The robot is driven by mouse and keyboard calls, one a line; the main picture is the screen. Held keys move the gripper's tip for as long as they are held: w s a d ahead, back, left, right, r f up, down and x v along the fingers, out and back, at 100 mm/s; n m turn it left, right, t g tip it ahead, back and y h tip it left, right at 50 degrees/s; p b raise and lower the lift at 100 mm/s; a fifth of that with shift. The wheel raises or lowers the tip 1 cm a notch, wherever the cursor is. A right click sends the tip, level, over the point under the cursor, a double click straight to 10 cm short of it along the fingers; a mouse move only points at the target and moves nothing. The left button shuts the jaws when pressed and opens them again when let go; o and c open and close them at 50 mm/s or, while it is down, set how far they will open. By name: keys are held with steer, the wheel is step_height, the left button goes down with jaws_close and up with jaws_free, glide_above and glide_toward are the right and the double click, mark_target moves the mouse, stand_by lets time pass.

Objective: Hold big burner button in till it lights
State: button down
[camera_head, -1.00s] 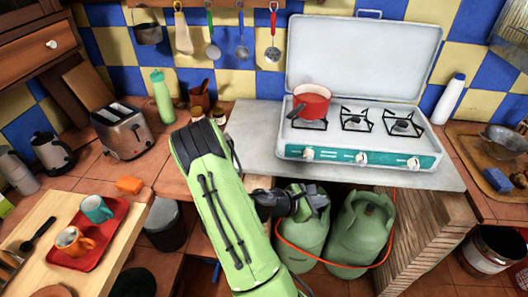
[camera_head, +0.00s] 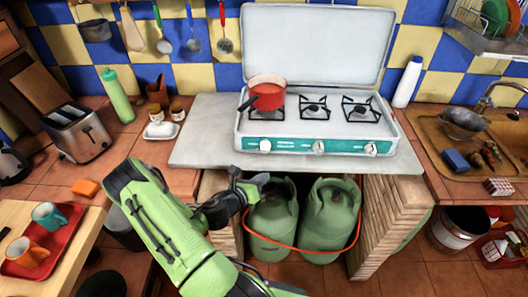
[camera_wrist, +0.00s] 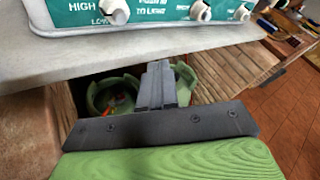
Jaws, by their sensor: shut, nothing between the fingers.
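The camp stove (camera_head: 316,60) stands on a grey slab with its white lid up. Its teal front panel (camera_head: 292,147) bears three white knobs: left (camera_head: 265,145), middle (camera_head: 319,147) and right (camera_head: 370,149). I cannot tell which serves the big burner. A red pot (camera_head: 267,92) sits over the left burner. My gripper (camera_head: 262,180) is shut and empty, below and in front of the left knob, apart from the panel. In the wrist view, my closed fingers (camera_wrist: 160,85) point towards the space under the slab. There the panel reads HIGH, LOW and TO LIGHT beside the knobs.
The grey slab edge (camera_head: 200,165) juts out above my gripper. Two green gas bottles (camera_head: 330,215) with an orange hose stand beneath it, between brick supports (camera_head: 385,230). A wooden board with a red tray (camera_head: 55,248) is at left. A sink is at right.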

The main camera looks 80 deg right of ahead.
steer(key=shift+w+d+p, duration=0.2)
steer(key=shift+w+d, duration=0.05)
steer(key=shift+d, duration=0.9)
steer(key=shift+w+d+p, duration=0.25)
steer(key=shift+d, duration=0.95)
steer(key=shift+w+d+p, duration=0.2)
steer(key=shift+w+d, duration=0.05)
steer(key=shift+d, duration=0.9)
steer(key=shift+r, duration=0.1)
steer(key=shift+w+d, duration=0.1)
steer(key=shift+d, duration=0.3)
steer(key=shift+w+d, duration=0.1)
steer(key=shift+d, duration=0.3)
stand_by(0.4)
steer(key=shift+p, duration=0.3)
stand_by(0.5)
steer(key=shift+a, duration=0.8)
steer(key=shift+s, duration=0.2)
steer(key=shift+s+a, duration=0.25)
steer(key=shift+a, duration=1)
steer(key=shift+s+a, duration=0.25)
steer(key=shift+a, duration=0.95)
